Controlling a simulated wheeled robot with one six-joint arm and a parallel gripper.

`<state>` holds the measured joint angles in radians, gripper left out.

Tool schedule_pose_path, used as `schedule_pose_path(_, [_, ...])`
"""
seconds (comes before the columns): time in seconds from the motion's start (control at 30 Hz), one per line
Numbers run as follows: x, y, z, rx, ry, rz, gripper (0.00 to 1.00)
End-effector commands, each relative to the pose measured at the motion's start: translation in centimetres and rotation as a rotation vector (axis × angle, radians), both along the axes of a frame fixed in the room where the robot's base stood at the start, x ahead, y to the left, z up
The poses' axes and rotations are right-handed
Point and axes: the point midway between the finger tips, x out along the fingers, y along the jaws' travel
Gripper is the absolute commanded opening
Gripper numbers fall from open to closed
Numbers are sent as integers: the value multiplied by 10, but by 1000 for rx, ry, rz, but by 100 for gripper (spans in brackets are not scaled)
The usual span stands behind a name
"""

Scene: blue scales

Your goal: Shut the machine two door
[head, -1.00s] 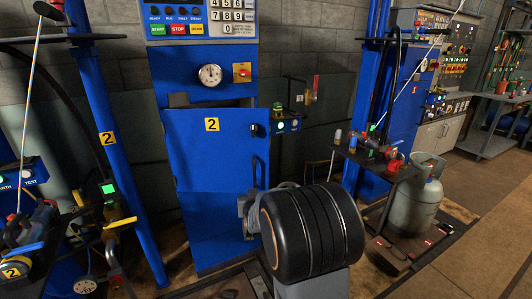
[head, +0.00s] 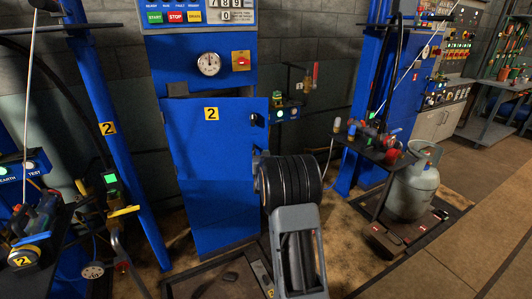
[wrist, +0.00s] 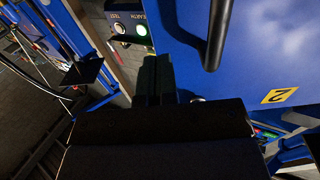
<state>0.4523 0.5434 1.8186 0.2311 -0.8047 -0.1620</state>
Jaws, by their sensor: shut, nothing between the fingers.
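The machine two door (head: 205,165) is a blue panel with a yellow "2" label (head: 211,114) on the front of the blue cabinet. A dark gap shows above its top edge, so it looks ajar. In the wrist view the door (wrist: 265,45) fills the upper right, with its black bar handle (wrist: 216,38). My gripper (wrist: 157,66) is shut and empty, just left of and below the handle in that view. I cannot tell whether it touches the door.
A gauge (head: 208,64) and a red switch (head: 241,62) sit above the door. A grey gas cylinder (head: 414,185) and a dark bench (head: 372,149) stand to the right. A blue post (head: 112,130) and tools stand left. Open floor (head: 450,260) lies at lower right.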

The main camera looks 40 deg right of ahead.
Motion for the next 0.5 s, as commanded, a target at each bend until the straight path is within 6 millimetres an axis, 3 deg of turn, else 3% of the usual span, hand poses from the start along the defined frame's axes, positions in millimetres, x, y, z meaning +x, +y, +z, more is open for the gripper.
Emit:
schedule_pose_path(0.2, [19, -13, 0, 0, 0, 0, 0])
schedule_pose_path(0.5, [26, -19, 0, 0, 0, 1, 0])
